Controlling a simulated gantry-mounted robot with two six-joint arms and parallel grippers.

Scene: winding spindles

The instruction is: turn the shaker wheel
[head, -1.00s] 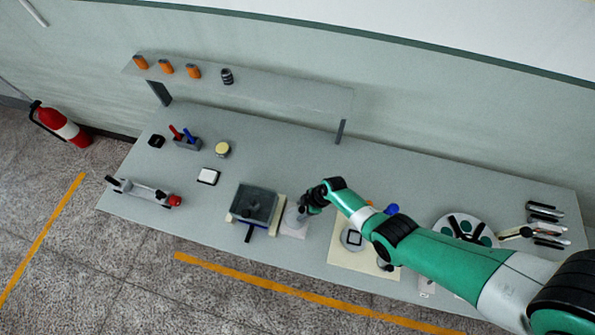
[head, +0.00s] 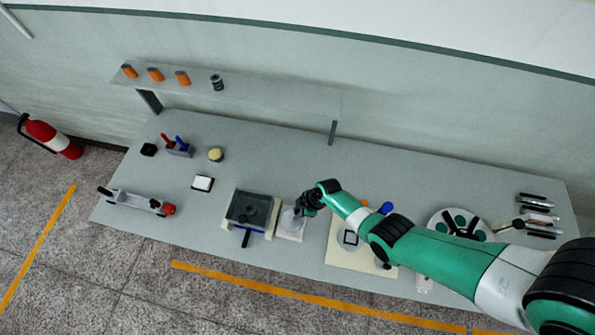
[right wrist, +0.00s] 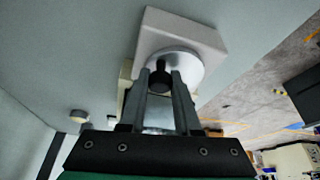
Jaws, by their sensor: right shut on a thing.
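The shaker wheel is a pale disc with a black knob on a white block. In the right wrist view the wheel (right wrist: 187,62) lies just beyond my fingertips, and its knob (right wrist: 160,77) stands between them. My right gripper (right wrist: 160,82) is shut on this knob. In the head view the right gripper (head: 301,209) reaches down over the wheel's white block (head: 291,234) and hides part of the wheel. The shaker (head: 251,208), with a dark square top, stands directly left of the block. My left gripper is not in view.
Right of the block lies a cream board (head: 338,261), partly under my right arm. A white round rack (head: 447,220) is further right. A white square pad (head: 203,183) and a clamp-like device (head: 138,202) are left. A shelf (head: 260,97) runs along the back.

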